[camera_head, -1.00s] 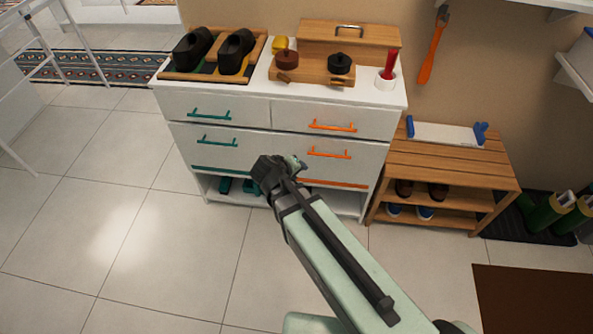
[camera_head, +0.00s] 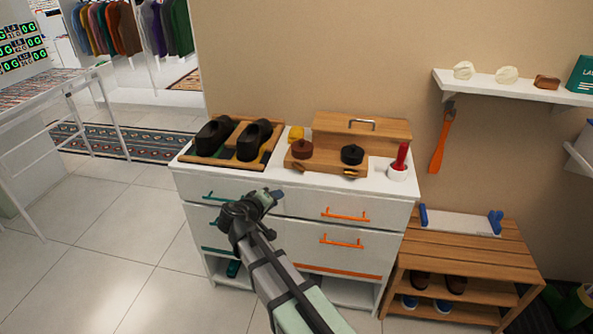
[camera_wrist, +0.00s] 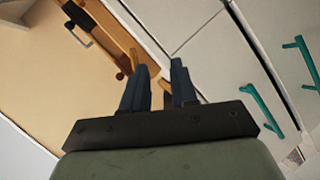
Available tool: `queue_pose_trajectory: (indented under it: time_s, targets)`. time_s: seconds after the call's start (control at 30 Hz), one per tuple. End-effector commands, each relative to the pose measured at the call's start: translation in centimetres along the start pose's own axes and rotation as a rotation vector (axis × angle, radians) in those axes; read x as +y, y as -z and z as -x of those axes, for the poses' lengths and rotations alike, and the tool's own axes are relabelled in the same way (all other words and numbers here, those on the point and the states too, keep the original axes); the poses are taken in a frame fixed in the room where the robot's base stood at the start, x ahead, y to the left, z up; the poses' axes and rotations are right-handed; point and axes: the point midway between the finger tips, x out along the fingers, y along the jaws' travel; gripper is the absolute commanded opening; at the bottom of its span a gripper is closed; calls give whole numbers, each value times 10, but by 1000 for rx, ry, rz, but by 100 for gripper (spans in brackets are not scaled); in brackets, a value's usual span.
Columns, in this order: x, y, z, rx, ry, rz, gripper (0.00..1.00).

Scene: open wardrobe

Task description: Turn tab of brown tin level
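The brown tin (camera_head: 301,149) sits on the wooden shoe-care box on top of the white dresser. A small brass-coloured tab (camera_head: 298,167) shows below it and looks tilted. The black tin (camera_head: 352,154) stands to its right, with a similar tab (camera_head: 350,173) that looks nearer level. My gripper (camera_head: 277,193) is in front of the dresser's upper drawers, below and left of the brown tin, touching nothing that I can see. In the wrist view its two dark fingers (camera_wrist: 160,75) stand apart with nothing between them. The tins cannot be made out clearly there.
A tray (camera_head: 190,158) with black shoes is left of the box. A red-handled tool in a white cup (camera_head: 398,175) is at the right. Teal (camera_head: 222,197) and orange (camera_head: 345,215) handles stick out of the dresser front. A wooden rack (camera_head: 470,255) stands to the right.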

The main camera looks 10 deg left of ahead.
Motion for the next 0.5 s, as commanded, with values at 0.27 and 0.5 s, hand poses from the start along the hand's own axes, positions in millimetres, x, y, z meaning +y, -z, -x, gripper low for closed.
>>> queue_pose_trajectory:
  time_s: [0.27,0.5]
  targets:
    - [35,30,-4,77,-193,-44,28]
    - [37,31,-12,82,-192,-97,28]
